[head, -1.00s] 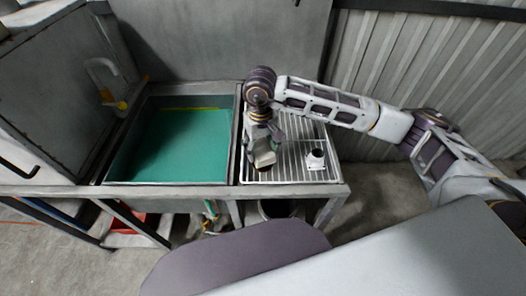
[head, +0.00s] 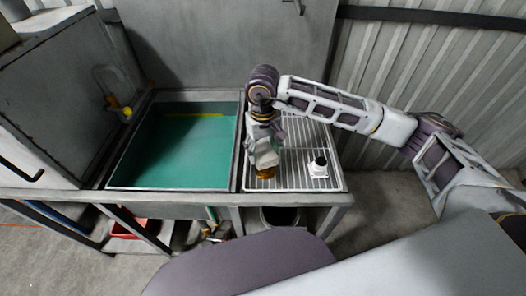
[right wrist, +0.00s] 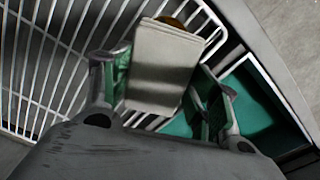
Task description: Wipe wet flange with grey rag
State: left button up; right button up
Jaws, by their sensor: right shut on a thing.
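My right gripper (head: 264,142) reaches down over the left part of the wire drain rack. It is shut on a pale grey folded rag (right wrist: 163,68), which sits between its green-padded fingers in the right wrist view. The rag also shows below the fingers in the head view (head: 266,157). An amber-brown thing (head: 265,173), perhaps the flange, is just under the rag; only its edge (right wrist: 173,21) shows past the rag in the right wrist view. I cannot tell whether they touch. My left gripper is not in view.
A white fitting with a dark top (head: 318,166) stands on the drain rack (head: 307,140), right of the gripper. The rack's back right is clear.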

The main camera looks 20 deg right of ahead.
jog(key=shift+r+p, duration=0.3)
jog(key=shift+r, duration=1.7)
jog(key=shift+r, duration=0.15)
